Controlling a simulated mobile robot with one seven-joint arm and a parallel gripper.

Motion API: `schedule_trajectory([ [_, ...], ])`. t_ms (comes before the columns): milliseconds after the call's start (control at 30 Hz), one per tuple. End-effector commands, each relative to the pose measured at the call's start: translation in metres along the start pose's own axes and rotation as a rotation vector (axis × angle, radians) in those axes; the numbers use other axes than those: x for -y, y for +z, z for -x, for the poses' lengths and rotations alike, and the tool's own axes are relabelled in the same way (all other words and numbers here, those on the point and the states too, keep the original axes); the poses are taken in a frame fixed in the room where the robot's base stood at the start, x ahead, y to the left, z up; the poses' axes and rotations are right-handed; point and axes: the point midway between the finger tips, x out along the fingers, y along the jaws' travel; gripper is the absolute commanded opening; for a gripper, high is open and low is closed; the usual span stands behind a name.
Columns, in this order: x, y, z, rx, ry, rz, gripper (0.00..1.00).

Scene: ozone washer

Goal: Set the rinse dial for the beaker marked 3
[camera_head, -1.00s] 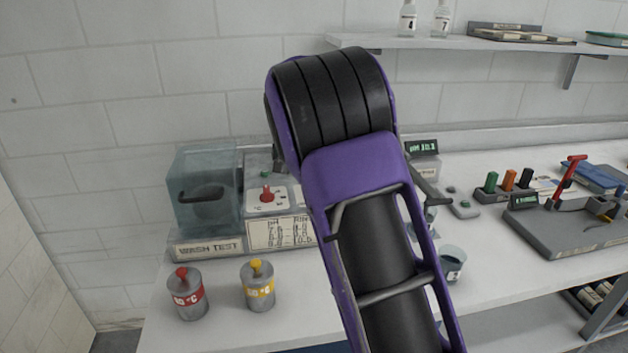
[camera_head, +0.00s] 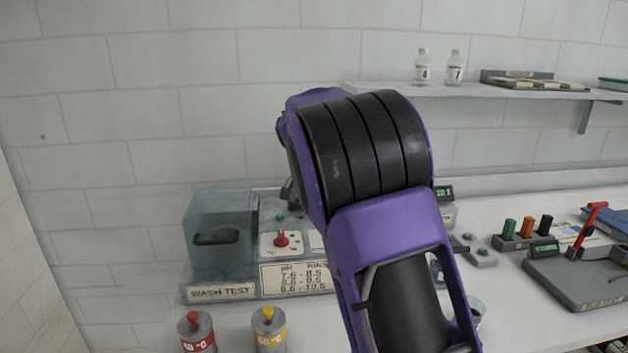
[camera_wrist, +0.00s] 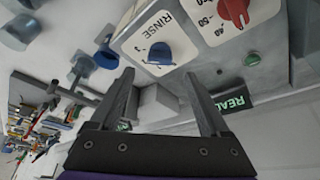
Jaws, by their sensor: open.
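The blue rinse dial (camera_wrist: 160,54) sits on a white plate marked RINSE in the wrist view; its pointer setting is unclear. My gripper (camera_wrist: 160,76) is open and empty. Its fingertips are just short of the dial, one to each side in the picture; I see no contact. In the head view my arm hides the rinse dial and gripper. A chart (camera_head: 297,278) headed pH and RINSE is on the washer's front, its right part covered. A green pH readout (camera_head: 443,192) is partly hidden. Beakers (camera_wrist: 85,70) show in the wrist view; no number is readable on them.
A red temperature dial (camera_wrist: 233,10) is beside the rinse plate. A screen (camera_wrist: 232,100) starting READ is beside the right finger. The clear washer chamber (camera_head: 218,235) stands left, with red-banded (camera_head: 197,333) and yellow-banded (camera_head: 268,330) canisters in front.

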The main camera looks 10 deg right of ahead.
Motion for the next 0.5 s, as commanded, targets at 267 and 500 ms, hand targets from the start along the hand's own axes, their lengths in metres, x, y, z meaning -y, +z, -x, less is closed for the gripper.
schedule_trajectory([
  [267, 0.001, -0.001, 0.071, -0.001, -0.003, -0.001, 0.8],
  [500, 0.001, 0.0, 0.109, -0.001, -0.001, 0.0, 0.8],
])
